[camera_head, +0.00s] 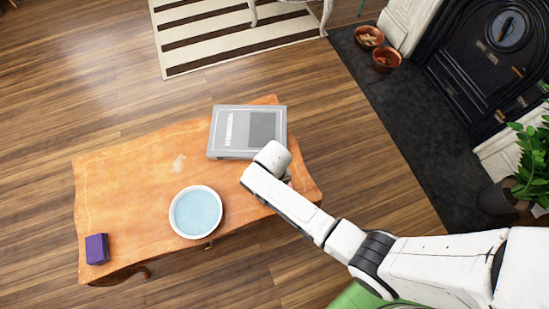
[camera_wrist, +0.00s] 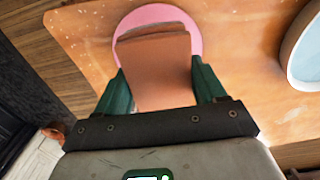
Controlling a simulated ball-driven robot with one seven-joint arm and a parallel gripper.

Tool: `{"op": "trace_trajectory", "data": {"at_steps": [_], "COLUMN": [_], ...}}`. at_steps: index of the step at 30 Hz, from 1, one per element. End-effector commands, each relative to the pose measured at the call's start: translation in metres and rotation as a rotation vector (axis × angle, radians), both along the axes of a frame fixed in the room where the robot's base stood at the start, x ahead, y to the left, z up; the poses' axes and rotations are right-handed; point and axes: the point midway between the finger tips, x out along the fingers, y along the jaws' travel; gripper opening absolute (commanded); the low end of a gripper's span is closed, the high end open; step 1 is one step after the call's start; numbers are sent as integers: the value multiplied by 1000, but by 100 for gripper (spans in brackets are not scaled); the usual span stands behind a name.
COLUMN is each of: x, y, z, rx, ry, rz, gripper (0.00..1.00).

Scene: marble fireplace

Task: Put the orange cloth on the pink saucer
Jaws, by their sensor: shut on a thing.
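The orange cloth (camera_wrist: 155,45) shows as a folded, brownish-orange piece in the wrist view. My gripper (camera_wrist: 160,80) is shut on it, with one teal finger on each side. The round pink saucer (camera_wrist: 150,13) lies on the wooden table behind and below the cloth in the wrist view. The cloth covers much of the saucer; whether they touch I cannot tell. In the head view my arm reaches over the right end of the table and hides the cloth and nearly all of the saucer.
The wooden table (camera_head: 130,190) also carries a grey book (camera_head: 232,148), a white bowl with a light blue inside (camera_head: 196,212) and a purple box (camera_head: 97,249). The bowl also shows at the right of the wrist view (camera_wrist: 293,50). A potted plant (camera_head: 535,160) stands far right.

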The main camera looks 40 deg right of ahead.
Motion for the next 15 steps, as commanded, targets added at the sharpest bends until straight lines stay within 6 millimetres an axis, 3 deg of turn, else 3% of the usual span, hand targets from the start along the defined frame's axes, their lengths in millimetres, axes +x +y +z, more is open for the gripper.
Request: {"op": "trace_trajectory", "data": {"at_steps": [9,15], "x": [3,3], "y": [-5,-5], "z": [-35,-36], "rx": [0,0], "ry": [1,0], "rz": [-1,-1], "gripper": [37,37]}}
